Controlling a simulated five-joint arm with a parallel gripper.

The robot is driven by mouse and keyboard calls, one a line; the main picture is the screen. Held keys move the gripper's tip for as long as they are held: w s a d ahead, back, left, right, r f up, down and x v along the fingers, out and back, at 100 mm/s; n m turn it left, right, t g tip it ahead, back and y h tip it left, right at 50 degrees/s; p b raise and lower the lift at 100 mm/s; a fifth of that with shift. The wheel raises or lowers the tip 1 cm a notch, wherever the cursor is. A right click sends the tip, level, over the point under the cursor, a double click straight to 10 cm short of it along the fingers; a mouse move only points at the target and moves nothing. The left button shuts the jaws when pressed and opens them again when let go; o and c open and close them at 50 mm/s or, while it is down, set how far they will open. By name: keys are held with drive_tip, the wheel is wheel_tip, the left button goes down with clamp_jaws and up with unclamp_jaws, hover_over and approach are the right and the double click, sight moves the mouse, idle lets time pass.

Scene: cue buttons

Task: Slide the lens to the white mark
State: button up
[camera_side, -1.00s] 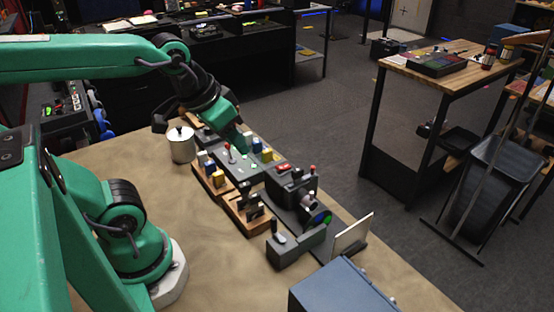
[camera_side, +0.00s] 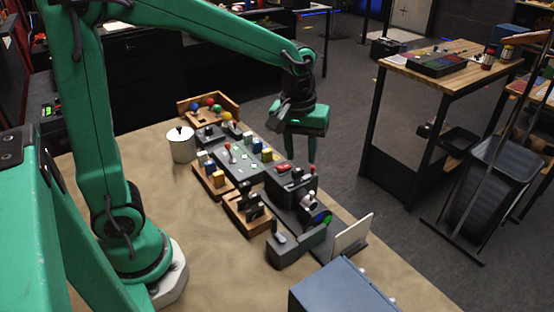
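I cannot make out a white mark on the rail. My gripper (camera_side: 300,162) hangs above and behind the lens, near a red-topped knob on the dark unit. Its two green fingers are apart with nothing seen between them. Whether a fingertip touches the knob I cannot tell.
A grey panel (camera_side: 232,160) with small coloured blocks and switches lies left of the lens. Wooden trays (camera_side: 246,216), a wooden rack with coloured balls (camera_side: 208,106) and a metal pot (camera_side: 181,145) stand further left. A blue-grey box (camera_side: 340,290) is at the front. The left tabletop is clear.

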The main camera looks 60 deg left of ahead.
sight(312, 192)
drive_tip(key=shift+n+g, duration=0.5)
drive_tip(key=shift+n, duration=0.3)
drive_tip(key=w+f, duration=0.1)
drive_tip(key=w+d+f, duration=0.1)
drive_tip(key=w+f, duration=0.1)
drive_tip(key=shift+d+f, duration=0.25)
drive_tip(key=shift+f, duration=0.1)
drive_tip(key=shift+f, duration=3.9)
drive_tip(key=shift+c, duration=0.2)
clamp_jaws()
